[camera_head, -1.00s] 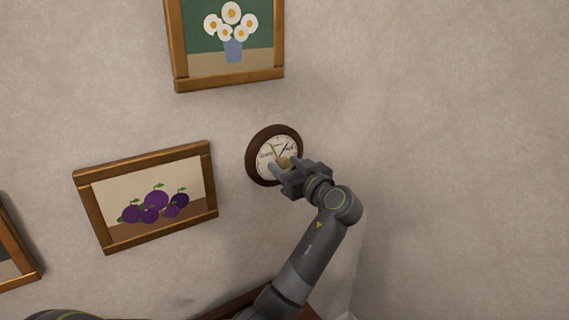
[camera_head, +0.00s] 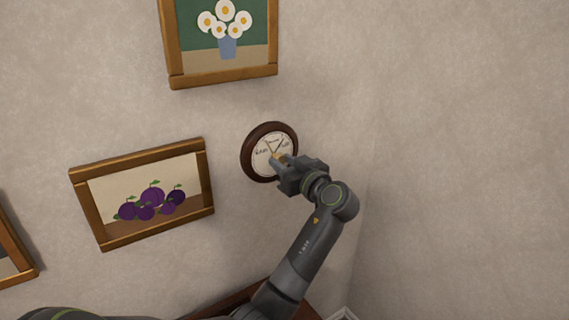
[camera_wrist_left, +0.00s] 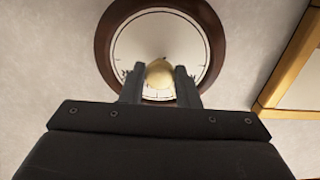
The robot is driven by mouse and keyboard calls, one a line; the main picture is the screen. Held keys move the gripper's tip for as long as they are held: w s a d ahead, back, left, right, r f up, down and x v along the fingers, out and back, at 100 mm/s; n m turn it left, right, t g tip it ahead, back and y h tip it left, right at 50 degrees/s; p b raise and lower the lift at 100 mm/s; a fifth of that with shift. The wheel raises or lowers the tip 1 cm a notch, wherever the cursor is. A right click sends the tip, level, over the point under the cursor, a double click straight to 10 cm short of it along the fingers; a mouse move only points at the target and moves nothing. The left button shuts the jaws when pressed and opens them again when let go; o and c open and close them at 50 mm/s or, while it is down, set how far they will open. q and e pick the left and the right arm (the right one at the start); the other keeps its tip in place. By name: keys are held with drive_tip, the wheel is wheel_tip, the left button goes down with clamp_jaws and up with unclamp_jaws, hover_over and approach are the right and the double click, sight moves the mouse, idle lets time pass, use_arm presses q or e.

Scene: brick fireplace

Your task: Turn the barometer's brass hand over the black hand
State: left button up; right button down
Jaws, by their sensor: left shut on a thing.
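The barometer (camera_head: 262,147) hangs on the wall, round with a dark brown rim and a pale dial; it also shows in the wrist view (camera_wrist_left: 135,44). Two thin hands spread in a V from its centre, one to upper left and one to upper right. They are too small to tell brass from black surely. My left gripper (camera_head: 280,161) is at the dial, shut on the round brass knob (camera_wrist_left: 160,73) at its middle, one finger on each side. The gripper hides the lower right of the dial. My right gripper is not in view.
A framed flower picture (camera_head: 222,80) hangs above, and a framed plum picture (camera_head: 145,195) hangs to the left. Another frame (camera_head: 12,245) is at the far left edge. The wall right of the barometer is bare.

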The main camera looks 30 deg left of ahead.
use_arm(q)
drive_tip(key=shift+m, duration=0.4)
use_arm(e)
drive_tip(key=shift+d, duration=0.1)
use_arm(q)
drive_tip(key=shift+m, duration=0.9)
drive_tip(key=m, duration=0.2)
drive_tip(key=shift+r+m+p, duration=0.15)
drive_tip(key=shift+m+p, duration=0.25)
drive_tip(key=m+p, duration=0.1)
drive_tip(key=m, duration=0.2)
drive_tip(key=shift+m, duration=0.3)
drive_tip(key=m+p, duration=0.2)
drive_tip(key=m, duration=0.1)
drive_tip(key=shift+r, duration=0.1)
drive_tip(key=shift+m, duration=0.3)
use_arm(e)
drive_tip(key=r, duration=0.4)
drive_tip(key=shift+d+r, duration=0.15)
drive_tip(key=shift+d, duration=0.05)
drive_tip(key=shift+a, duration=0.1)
